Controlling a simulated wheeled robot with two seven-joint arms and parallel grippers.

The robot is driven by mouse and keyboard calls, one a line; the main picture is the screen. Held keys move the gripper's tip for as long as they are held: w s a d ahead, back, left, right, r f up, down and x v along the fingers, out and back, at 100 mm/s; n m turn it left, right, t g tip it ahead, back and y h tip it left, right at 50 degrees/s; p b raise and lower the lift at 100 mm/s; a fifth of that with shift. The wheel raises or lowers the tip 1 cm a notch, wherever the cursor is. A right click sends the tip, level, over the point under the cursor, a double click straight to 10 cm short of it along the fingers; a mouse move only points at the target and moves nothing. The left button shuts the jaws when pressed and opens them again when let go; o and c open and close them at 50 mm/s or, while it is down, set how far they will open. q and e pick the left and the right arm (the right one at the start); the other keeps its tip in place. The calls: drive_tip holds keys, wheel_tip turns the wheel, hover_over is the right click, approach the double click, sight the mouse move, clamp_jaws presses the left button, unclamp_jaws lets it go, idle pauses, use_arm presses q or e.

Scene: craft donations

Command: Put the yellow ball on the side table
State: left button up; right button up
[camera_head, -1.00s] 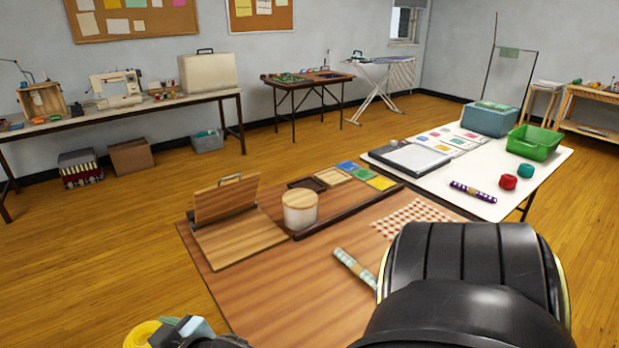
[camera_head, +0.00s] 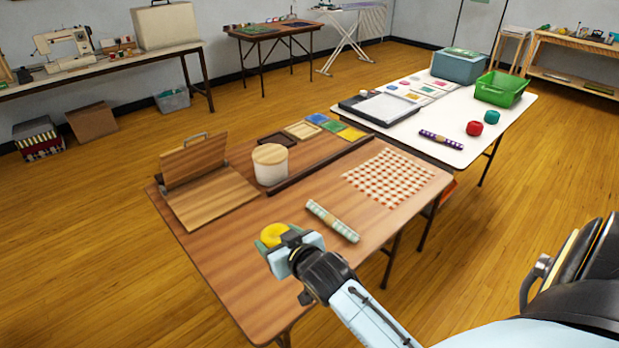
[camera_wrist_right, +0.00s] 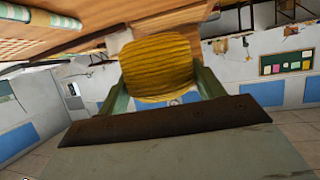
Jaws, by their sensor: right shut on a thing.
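The yellow ball (camera_head: 272,234) looks like wound yarn. My right gripper (camera_head: 277,241) is shut on it and holds it over the near left part of the brown wooden table. In the right wrist view the ball (camera_wrist_right: 158,68) sits between the two green fingers, its ridged side showing. My left gripper is not in view. A white table (camera_head: 455,150) joins the brown table's far right side. A small stand (camera_head: 512,42) is at the back right. I cannot tell which table is the side table.
The brown table (camera_head: 225,270) bears a hinged wooden board (camera_head: 212,196), a lidded tub (camera_head: 270,165), a checked cloth (camera_head: 388,178) and a fabric roll (camera_head: 332,221). On the white table are a green bin (camera_head: 501,89), a red ball (camera_head: 474,128) and a teal ball (camera_head: 492,117). Floor at right is open.

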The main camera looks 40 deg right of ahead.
drive_tip(key=shift+m+h, duration=0.3)
drive_tip(key=shift+m, duration=0.1)
drive_tip(key=d+f+b, duration=0.1)
drive_tip(key=f+b, duration=0.1)
drive_tip(key=f, duration=0.1)
drive_tip(key=w+d+f+b, duration=0.1)
drive_tip(key=f+b, duration=0.1)
drive_tip(key=f, duration=0.1)
drive_tip(key=w+d+f+b, duration=0.1)
drive_tip(key=f+b, duration=0.1)
drive_tip(key=b, duration=0.1)
drive_tip(key=shift+w+d+f, duration=0.1)
drive_tip(key=shift+d+f, duration=0.3)
drive_tip(key=shift+f+b, duration=0.2)
drive_tip(key=shift+b, duration=0.1)
drive_tip(key=shift+f+b, duration=0.45)
drive_tip(key=shift+b, duration=0.05)
wheel_tip(320, 180, down, 2)
drive_tip(key=shift+f+b, duration=0.1)
drive_tip(key=shift+b, duration=1.1)
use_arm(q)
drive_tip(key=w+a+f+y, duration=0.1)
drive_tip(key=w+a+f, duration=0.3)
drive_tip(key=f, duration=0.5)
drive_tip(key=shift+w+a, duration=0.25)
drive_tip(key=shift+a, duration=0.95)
use_arm(e)
drive_tip(key=shift+f, duration=0.1)
